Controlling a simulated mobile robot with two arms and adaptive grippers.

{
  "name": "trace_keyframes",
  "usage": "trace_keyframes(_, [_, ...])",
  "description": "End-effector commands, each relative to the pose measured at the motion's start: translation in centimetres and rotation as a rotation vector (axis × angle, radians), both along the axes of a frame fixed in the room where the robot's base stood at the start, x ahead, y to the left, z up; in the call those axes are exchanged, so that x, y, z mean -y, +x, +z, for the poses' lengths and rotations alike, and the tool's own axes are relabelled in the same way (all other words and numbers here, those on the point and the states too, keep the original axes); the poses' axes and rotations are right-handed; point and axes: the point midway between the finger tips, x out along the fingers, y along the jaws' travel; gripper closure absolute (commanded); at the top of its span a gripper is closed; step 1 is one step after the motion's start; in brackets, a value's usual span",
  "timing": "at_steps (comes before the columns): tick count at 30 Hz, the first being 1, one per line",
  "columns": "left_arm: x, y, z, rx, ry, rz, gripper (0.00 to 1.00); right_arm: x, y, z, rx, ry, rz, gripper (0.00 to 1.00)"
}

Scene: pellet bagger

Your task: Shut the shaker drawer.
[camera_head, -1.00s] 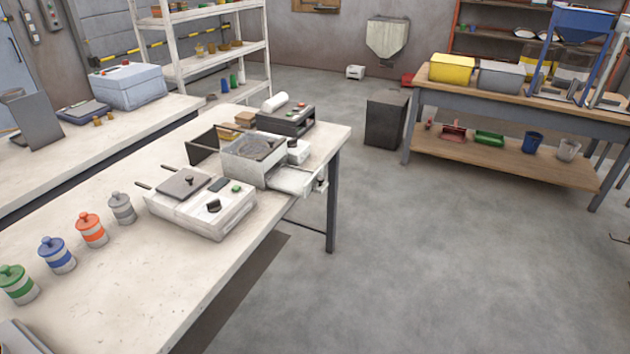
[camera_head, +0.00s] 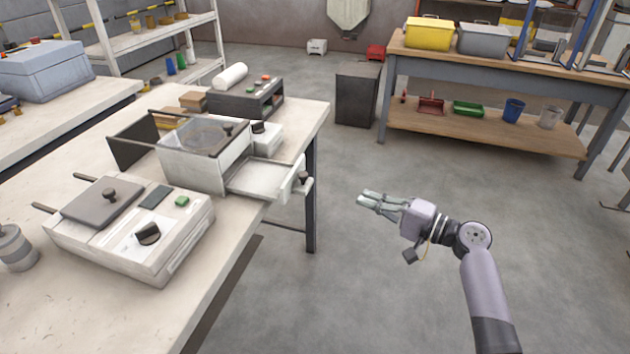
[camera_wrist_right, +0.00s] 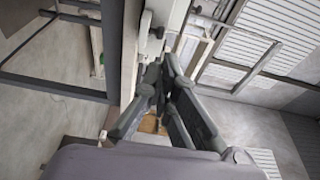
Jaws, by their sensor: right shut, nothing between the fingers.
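The shaker (camera_head: 204,153) is a pale box with a dark round screen on top, standing on the near workbench. Its drawer (camera_head: 262,180) is pulled out toward the right, past the bench edge, with a dark knob on its white front (camera_head: 300,178). My right gripper (camera_head: 364,201) is shut and empty, in the air to the right of the drawer front and apart from it. In the right wrist view its fingers (camera_wrist_right: 158,75) are together, and a white surface with a dark knob lies beyond them. My left gripper is not in view.
A flat unit with a dark lid (camera_head: 102,200) stands in front of the shaker. A dark grey control box (camera_head: 245,98) and a white roll stand behind it. The bench edge (camera_head: 225,272) runs beside the open floor. A second workbench (camera_head: 480,75) stands at the back right.

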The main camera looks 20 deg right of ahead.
Motion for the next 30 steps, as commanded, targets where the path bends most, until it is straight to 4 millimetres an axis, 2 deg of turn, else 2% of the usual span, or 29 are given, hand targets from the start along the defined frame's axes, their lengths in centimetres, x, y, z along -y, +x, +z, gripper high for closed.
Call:
trace_keyframes(5, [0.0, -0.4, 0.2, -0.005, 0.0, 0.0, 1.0, -1.2, 1.3, 0.5, 0.006, 0.007, 0.003, 1.0])
trace_keyframes(10, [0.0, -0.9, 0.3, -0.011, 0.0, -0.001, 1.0, -3.5, 4.0, 0.5, 0.005, 0.007, 0.003, 1.0])
trace_keyframes(19, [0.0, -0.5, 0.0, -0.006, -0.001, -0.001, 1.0, -7.4, 8.5, 0.2, 0.003, 0.005, 0.002, 1.0])
trace_keyframes(24, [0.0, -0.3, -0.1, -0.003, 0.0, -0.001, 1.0, -8.7, 10.0, 0.2, 0.004, 0.003, 0.001, 1.0])
trace_keyframes(30, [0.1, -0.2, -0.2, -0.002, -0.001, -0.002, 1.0, -9.1, 10.5, 0.2, 0.003, 0.003, 0.001, 1.0])
